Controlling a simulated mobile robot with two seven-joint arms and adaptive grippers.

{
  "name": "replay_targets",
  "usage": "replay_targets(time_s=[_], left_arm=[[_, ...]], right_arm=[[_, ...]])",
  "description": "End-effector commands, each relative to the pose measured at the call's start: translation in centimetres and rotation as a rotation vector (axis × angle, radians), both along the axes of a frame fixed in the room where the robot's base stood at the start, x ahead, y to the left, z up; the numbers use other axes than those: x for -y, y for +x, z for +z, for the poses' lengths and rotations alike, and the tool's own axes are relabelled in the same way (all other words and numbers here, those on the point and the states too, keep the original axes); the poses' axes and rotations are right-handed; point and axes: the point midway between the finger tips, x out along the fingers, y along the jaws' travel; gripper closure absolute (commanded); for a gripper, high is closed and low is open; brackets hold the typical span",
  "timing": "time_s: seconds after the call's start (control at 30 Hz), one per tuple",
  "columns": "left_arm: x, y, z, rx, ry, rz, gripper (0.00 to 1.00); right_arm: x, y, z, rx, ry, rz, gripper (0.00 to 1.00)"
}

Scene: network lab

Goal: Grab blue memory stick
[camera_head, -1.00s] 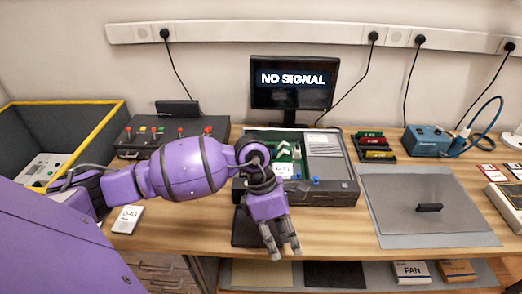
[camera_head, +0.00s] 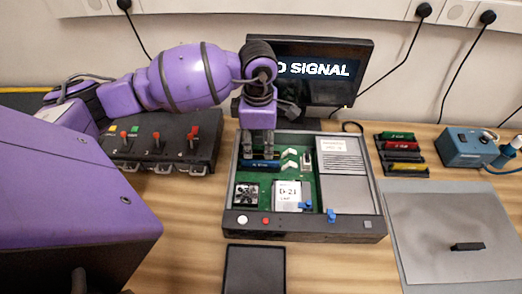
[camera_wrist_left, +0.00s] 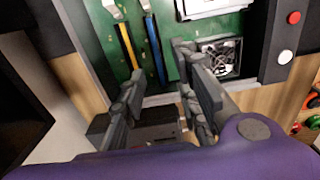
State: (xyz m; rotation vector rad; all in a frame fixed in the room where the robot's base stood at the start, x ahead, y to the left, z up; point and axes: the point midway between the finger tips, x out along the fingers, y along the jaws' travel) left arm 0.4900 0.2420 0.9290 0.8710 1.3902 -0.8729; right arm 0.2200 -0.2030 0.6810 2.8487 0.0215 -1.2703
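The blue memory stick (camera_head: 262,165) stands in a slot on the green board of the open grey case, left of the white slot clips. It also shows in the left wrist view (camera_wrist_left: 153,48), next to a yellow strip (camera_wrist_left: 126,43). My left gripper (camera_head: 259,152) is over the back left of the case, right at the blue stick in the head view. In the left wrist view my left gripper (camera_wrist_left: 160,75) has its fingers apart with nothing between them, and the stick lies just beyond the tips. My right gripper is not in view.
The case (camera_head: 300,237) also holds a fan, a D-21 part and a ribbed box. A monitor (camera_head: 312,72) stands behind it. A switch box (camera_head: 160,140) is left; a rack of coloured sticks (camera_head: 402,155) and a grey mat (camera_head: 440,225) are right. A black pad lies in front.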

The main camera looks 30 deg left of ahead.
Motion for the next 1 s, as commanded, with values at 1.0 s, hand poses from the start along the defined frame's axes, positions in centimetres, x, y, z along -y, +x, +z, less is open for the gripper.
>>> replay_targets(time_s=[1.0], left_arm=[[-0.4, 0.5, -7.8, 0.000, -0.001, 0.000, 0.84]], right_arm=[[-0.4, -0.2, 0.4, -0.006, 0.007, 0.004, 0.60]])
